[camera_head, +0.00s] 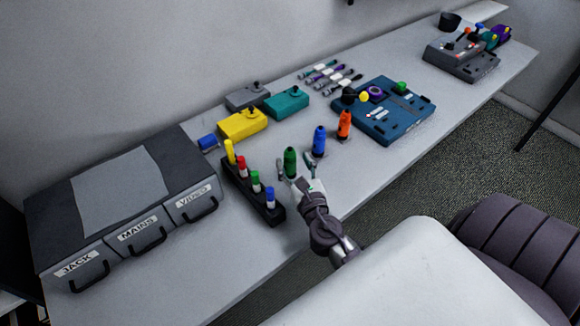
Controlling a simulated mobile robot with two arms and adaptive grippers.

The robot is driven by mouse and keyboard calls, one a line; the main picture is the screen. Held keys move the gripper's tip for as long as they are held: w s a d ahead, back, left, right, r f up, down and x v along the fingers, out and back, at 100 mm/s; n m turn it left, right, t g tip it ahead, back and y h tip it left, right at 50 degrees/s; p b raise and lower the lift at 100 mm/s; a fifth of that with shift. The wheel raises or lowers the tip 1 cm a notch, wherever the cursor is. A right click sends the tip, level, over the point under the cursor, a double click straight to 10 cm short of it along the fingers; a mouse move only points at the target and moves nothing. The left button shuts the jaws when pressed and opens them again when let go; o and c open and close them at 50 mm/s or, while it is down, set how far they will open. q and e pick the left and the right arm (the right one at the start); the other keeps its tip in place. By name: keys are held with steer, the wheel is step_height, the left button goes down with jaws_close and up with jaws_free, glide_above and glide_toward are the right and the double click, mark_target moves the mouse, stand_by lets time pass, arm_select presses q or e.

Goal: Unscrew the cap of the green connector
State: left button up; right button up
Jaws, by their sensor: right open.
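The green connector (290,161) stands upright on the table, left of a blue connector (319,140) and an orange connector (344,124). My right gripper (296,172) is open at the front of the green connector, its fingers spread to either side of it. I cannot tell whether the fingers touch it. The seam between cap and body is too small to make out. My left gripper is not in view.
A black rack (239,189) with yellow, red, green and blue-topped pieces stands just left of my right gripper. A drawer box (130,190) fills the table's left. Yellow (243,124), teal (287,103) and grey boxes lie behind; a blue panel (400,118) lies right.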

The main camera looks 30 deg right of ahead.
mark_target(292, 159)
steer(key=x, duration=0.4)
steer(key=shift+s, duration=0.1)
steer(key=shift+c, duration=1.4)
jaws_close()
